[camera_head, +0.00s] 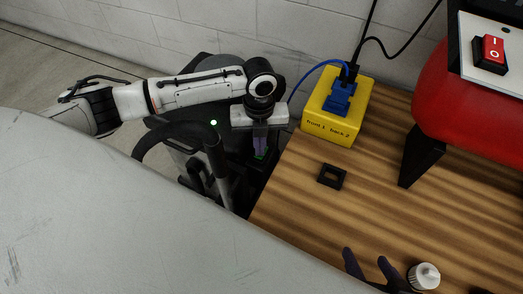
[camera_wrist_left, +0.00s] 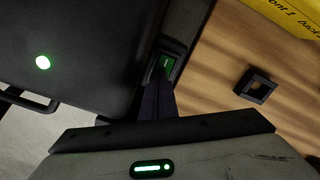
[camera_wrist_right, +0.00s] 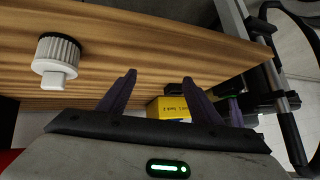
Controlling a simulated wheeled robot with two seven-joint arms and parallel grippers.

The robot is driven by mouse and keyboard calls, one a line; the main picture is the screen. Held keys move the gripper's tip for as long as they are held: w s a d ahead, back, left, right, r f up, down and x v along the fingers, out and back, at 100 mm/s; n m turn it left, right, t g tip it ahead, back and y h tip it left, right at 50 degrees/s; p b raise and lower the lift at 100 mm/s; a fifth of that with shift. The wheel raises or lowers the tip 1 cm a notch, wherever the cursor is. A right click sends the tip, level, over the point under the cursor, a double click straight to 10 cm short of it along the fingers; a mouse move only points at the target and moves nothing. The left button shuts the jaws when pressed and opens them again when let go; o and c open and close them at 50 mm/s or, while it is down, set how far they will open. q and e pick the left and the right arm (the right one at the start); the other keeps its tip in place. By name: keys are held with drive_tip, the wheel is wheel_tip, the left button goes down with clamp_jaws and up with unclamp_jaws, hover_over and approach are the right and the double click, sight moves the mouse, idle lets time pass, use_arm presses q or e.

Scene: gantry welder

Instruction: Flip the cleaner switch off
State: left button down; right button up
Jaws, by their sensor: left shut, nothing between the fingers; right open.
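The cleaner (camera_wrist_left: 70,50) is a dark machine on the floor beside the table, with a round green light (camera_wrist_left: 43,62) lit on it. Its switch (camera_wrist_left: 168,64) is a small green rocker in a dark frame near the table edge. My left gripper (camera_wrist_left: 160,80) is shut and empty, with its fingertips at the near end of the switch and partly covering it. I cannot tell whether they touch it. A bit of the green switch shows in the head view (camera_head: 260,157). My right gripper (camera_wrist_right: 159,77) is open and empty near the table's front edge.
A wooden table (camera_head: 300,190) carries a yellow socket box (camera_head: 322,124) with a blue plug, a small black square frame (camera_head: 332,177), a white ribbed knob (camera_head: 424,276) and a red machine (camera_head: 450,110) with a red rocker switch (camera_head: 493,52). A wall stands behind.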

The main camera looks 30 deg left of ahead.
use_arm(q)
drive_tip(key=shift+f, duration=0.35)
use_arm(e)
drive_tip(key=shift+f, duration=0.15)
drive_tip(key=shift+w+a+r, duration=0.1)
drive_tip(key=shift+a+r, duration=0.1)
use_arm(q)
drive_tip(key=shift+r+p, duration=0.45)
use_arm(e)
drive_tip(key=shift+d+r, duration=0.15)
drive_tip(key=shift+r, duration=0.2)
use_arm(q)
wheel_tip(320, 180, up, 3)
drive_tip(key=p, duration=0.3)
drive_tip(key=shift+f, duration=0.15)
wheel_tip(320, 180, up, 2)
drive_tip(key=p, duration=0.2)
drive_tip(key=shift+p, duration=0.3)
drive_tip(key=shift+r+p, duration=0.75)
drive_tip(key=shift+p, duration=0.2)
use_arm(e)
drive_tip(key=shift+t+h, duration=0.4)
drive_tip(key=d+r, duration=0.1)
drive_tip(key=s+r, duration=0.1)
drive_tip(key=d+r, duration=0.1)
drive_tip(key=shift+s+d+r, duration=0.3)
drive_tip(key=shift+d+r, duration=0.05)
drive_tip(key=shift+r, duration=0.05)
